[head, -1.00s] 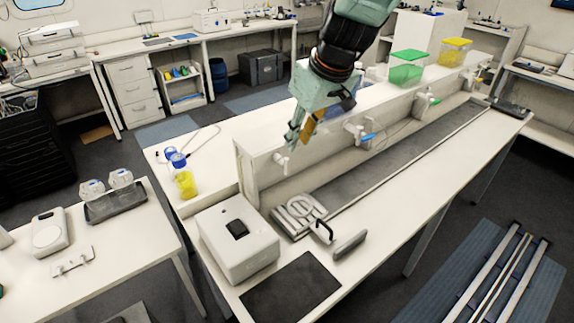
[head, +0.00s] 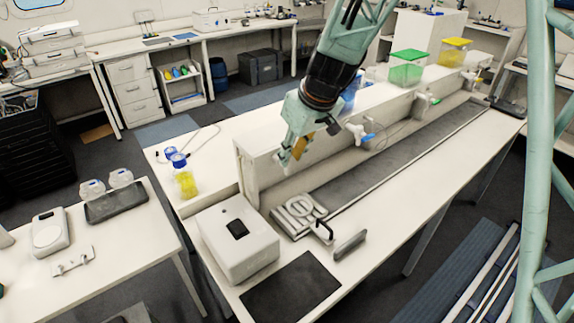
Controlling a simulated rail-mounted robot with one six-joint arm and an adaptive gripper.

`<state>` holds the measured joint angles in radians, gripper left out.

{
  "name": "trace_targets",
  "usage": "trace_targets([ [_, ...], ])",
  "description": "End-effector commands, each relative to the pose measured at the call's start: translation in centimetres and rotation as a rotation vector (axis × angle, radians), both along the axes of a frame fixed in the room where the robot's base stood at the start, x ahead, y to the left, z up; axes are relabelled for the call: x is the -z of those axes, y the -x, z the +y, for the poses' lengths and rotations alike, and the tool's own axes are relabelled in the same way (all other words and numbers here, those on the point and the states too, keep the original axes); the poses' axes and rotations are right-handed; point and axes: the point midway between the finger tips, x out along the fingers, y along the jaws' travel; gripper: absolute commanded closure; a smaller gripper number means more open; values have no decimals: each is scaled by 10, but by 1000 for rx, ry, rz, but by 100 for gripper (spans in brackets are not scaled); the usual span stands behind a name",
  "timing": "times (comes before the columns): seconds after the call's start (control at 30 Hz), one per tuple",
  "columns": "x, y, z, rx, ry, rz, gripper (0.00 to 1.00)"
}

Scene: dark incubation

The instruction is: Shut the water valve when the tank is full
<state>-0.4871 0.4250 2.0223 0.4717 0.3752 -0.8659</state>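My gripper (head: 289,153) points down at the left end of the long bench's raised ledge, close to a small white fitting there that it mostly covers. Its fingers are small and partly overlap, so I cannot tell whether they are open or shut, or touching the fitting. A white valve with a blue handle (head: 368,137) is on the ledge's front to the right of my gripper. Clear tanks with a green lid (head: 408,55) and a yellow lid (head: 455,42) stand on top. A blue container (head: 351,91) is partly hidden behind my arm. Water levels cannot be read.
A white box (head: 237,240) and a dark mat (head: 291,289) lie at the bench's near left. A grey plate fixture (head: 298,213) with a black handle sits below my gripper. A yellow bottle (head: 186,183) stands on the left. The long trough (head: 400,157) is clear.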

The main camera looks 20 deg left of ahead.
Motion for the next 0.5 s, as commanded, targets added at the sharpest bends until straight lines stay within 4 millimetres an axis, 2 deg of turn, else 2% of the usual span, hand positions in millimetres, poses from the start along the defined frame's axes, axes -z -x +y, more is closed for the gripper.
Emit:
trace_targets([
  [0.3,30,-7,10,1,1,3,78],
  [0.5,43,-11,14,1,-1,1,78],
])
